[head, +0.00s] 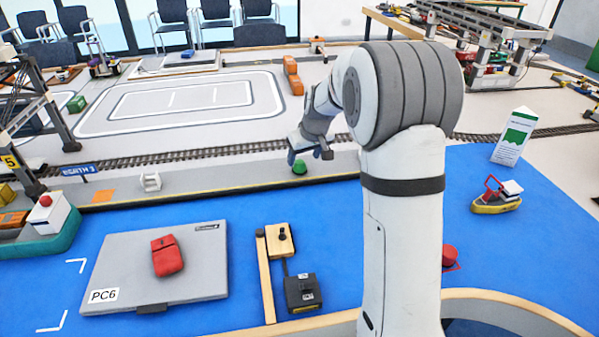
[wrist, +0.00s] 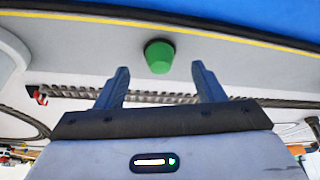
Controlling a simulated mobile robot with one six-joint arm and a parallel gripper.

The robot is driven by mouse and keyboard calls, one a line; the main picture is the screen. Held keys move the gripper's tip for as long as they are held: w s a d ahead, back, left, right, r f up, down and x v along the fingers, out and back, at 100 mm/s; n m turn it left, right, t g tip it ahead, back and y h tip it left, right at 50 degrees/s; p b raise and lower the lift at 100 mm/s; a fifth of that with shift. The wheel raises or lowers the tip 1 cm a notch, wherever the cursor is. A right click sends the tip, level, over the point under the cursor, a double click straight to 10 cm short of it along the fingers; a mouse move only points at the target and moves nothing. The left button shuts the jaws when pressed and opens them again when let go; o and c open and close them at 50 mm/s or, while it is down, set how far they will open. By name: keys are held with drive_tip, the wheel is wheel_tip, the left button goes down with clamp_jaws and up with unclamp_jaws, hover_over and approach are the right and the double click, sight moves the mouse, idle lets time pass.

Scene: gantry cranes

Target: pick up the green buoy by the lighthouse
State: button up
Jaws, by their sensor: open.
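The green buoy (head: 299,168) is a small tapered piece standing on the grey quay strip, near its yellow-edged border with the blue area. It also shows in the wrist view (wrist: 159,57), just beyond the fingertips and roughly centred between them. My gripper (head: 308,158) is right by the buoy in the head view. In the wrist view my gripper (wrist: 160,70) has its two blue fingers spread wide with nothing between them. I cannot make out a lighthouse in either view.
A railway track (head: 200,155) runs behind the quay strip. A white bracket-like piece (head: 150,181) stands on the strip to the left.

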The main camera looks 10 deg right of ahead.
sight(302, 164)
drive_tip(key=x, duration=0.5)
drive_tip(key=shift+w+f, duration=0.2)
drive_tip(key=c, duration=1.1)
